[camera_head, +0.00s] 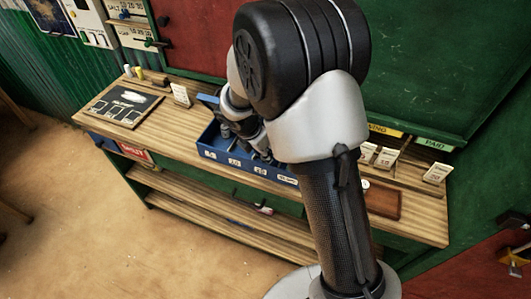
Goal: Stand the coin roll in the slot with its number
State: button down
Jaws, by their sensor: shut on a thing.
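A blue tray (208,153) stands on the wooden counter, with several white number labels along its front wall. The numbers are too small to read with certainty. My gripper (262,152) is low over the tray, mostly hidden behind my own arm, and its dark fingers are hard to separate from the tray's dark inside. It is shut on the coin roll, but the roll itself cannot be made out. I cannot tell which slot it is over, or whether it touches the tray.
A dark board (120,105) lies on the left of the counter (165,128). More cards (386,157) and a brown tray (384,201) are at the right. The counter between board and tray is clear.

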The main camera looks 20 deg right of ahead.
jog(key=shift+s+f+b, duration=0.15)
jog(key=shift+f+b, duration=0.15)
jog(key=shift+f, duration=0.25)
jog(key=c, duration=1.5)
grip_release()
jog(key=shift+s, duration=0.1)
jog(key=shift+o, duration=0.8)
jog(key=shift+f, duration=0.1)
